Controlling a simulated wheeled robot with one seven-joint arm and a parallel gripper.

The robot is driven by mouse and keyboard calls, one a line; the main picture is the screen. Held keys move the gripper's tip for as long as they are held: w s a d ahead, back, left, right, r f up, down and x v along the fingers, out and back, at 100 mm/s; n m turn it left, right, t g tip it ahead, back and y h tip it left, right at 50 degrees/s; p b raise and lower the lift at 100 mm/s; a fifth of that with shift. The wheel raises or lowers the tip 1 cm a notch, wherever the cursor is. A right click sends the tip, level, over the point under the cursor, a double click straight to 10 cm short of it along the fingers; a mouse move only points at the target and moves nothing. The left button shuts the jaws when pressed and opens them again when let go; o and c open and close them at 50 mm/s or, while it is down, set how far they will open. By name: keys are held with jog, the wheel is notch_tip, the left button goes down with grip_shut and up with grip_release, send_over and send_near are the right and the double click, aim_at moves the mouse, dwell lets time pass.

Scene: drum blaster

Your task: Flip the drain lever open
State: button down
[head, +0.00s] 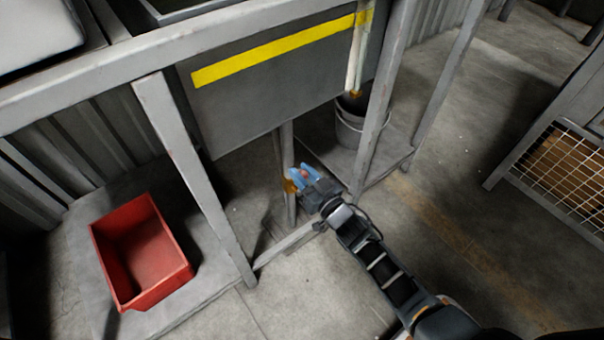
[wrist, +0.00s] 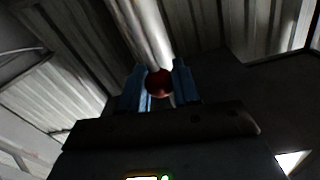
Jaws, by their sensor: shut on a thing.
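My gripper (head: 303,173) is low under the grey cabinet, its two blue fingers around a small reddish knob. In the wrist view, the fingers of my gripper (wrist: 159,85) close on a dark red round knob (wrist: 159,82), which looks like the end of the drain lever. A pale pipe runs up and away behind the knob. The rest of the lever is hidden, so I cannot tell its angle.
A grey cabinet (head: 270,100) with a yellow stripe hangs above. Grey frame legs (head: 195,180) stand on both sides of my gripper. A red bin (head: 181,277) lies at lower left, a grey bucket (head: 348,128) behind right. Open floor (head: 480,220) is at right.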

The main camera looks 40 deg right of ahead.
jog(key=shift+a, duration=0.15)
jog(key=c, duration=0.8)
grip_release()
jog(key=shift+s, duration=0.1)
jog(key=s+p, duration=0.2)
jog(key=s, duration=0.5)
jog(key=shift+s+a, duration=0.1)
jog(key=shift+s, duration=0.2)
